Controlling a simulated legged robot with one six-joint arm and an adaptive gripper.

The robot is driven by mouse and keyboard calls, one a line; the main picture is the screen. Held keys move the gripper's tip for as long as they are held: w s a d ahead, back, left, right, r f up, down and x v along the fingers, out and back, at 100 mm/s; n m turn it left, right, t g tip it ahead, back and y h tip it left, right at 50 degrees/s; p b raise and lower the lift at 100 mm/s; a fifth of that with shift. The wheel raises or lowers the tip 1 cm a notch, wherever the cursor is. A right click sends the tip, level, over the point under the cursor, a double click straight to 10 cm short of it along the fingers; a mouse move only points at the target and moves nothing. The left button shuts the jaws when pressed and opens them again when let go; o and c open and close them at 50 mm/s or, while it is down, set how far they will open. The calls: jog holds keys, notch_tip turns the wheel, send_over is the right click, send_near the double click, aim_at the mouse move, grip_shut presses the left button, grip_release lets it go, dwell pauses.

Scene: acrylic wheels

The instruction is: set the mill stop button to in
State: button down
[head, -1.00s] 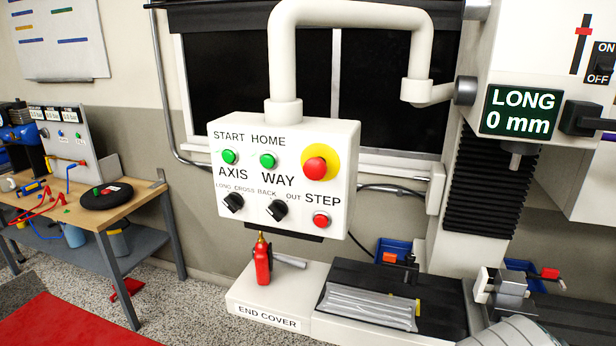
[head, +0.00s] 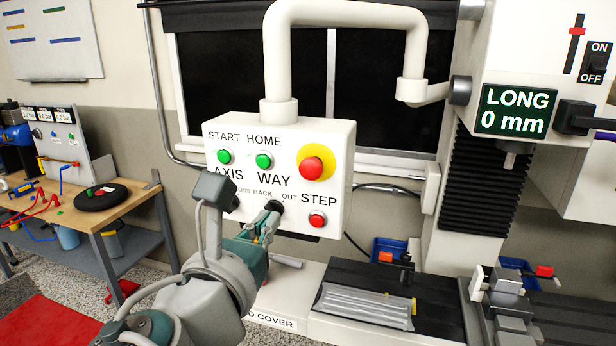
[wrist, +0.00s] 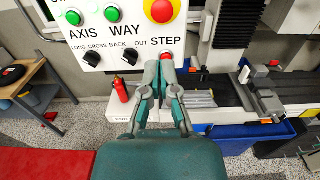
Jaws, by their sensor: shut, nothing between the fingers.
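The mill stop button (head: 311,169) is a red mushroom head on a yellow disc, at the upper right of the white control box's front. It also shows at the top edge of the wrist view (wrist: 162,11). Whether it is in or out is hard to tell. My gripper (head: 272,212) is shut and empty, below and left of the stop button in the head view, over the area of the WAY knob. In the wrist view my gripper's closed fingertips (wrist: 161,66) appear below the stop button, just under the red STEP button (wrist: 167,56).
The control box (head: 340,205) hangs from a thick white pipe (head: 278,60). It also bears green START (head: 224,156) and HOME (head: 263,161) buttons. A red bottle (wrist: 121,91) stands below the box. The mill table (head: 335,275) is at lower right, a workbench (head: 130,205) at left.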

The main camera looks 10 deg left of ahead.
jog(key=shift+d, duration=0.1)
send_near(309, 170)
jog(key=w, duration=0.7)
jog(key=shift+w+d+f, duration=0.15)
jog(key=shift+w+f, duration=0.05)
jog(key=shift+w, duration=0.25)
jog(key=shift+w, duration=0.1)
jog(key=shift+w+d+r, duration=0.2)
jog(key=shift+w, duration=0.5)
